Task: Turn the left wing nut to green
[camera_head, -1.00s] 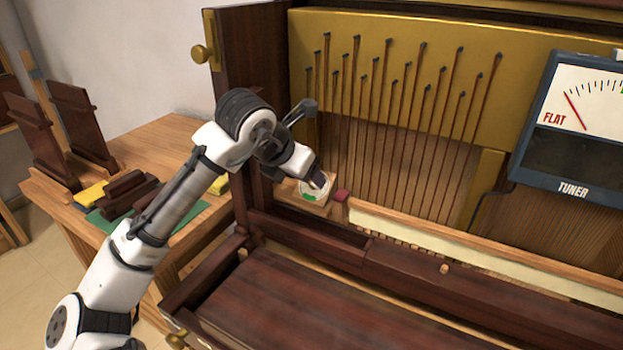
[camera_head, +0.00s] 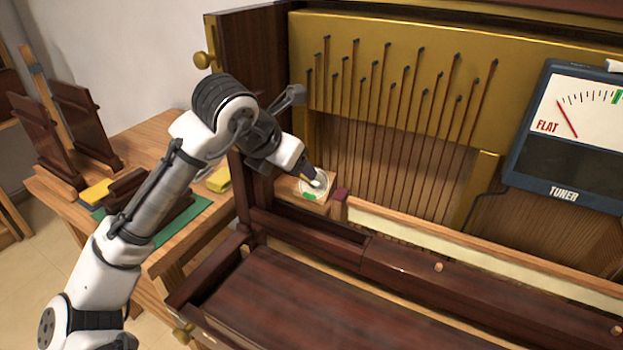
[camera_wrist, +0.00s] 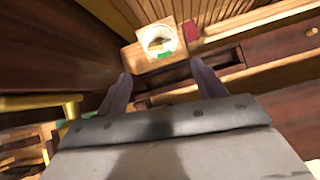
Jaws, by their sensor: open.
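The left wing nut (camera_wrist: 157,43) is a small brass-coloured piece in the middle of a round white dial (camera_wrist: 168,34) with a green mark (camera_wrist: 137,55) on its rim. The dial sits on a light wooden block at the left end of the keybed and also shows in the head view (camera_head: 323,186), partly behind my gripper. There the green mark (camera_head: 309,196) is on the near side. My gripper (camera_wrist: 160,72) is open and empty, its two fingers apart, with the dial beyond the tips. The nut's exact angle is hard to tell.
A dark red block (camera_head: 341,195) stands just right of the dial. The piano's dark side wall (camera_head: 240,90) is close on the left. A tuner (camera_head: 570,140) stands at the right, its needle toward FLAT. A wooden table (camera_head: 155,135) with parts is at the left.

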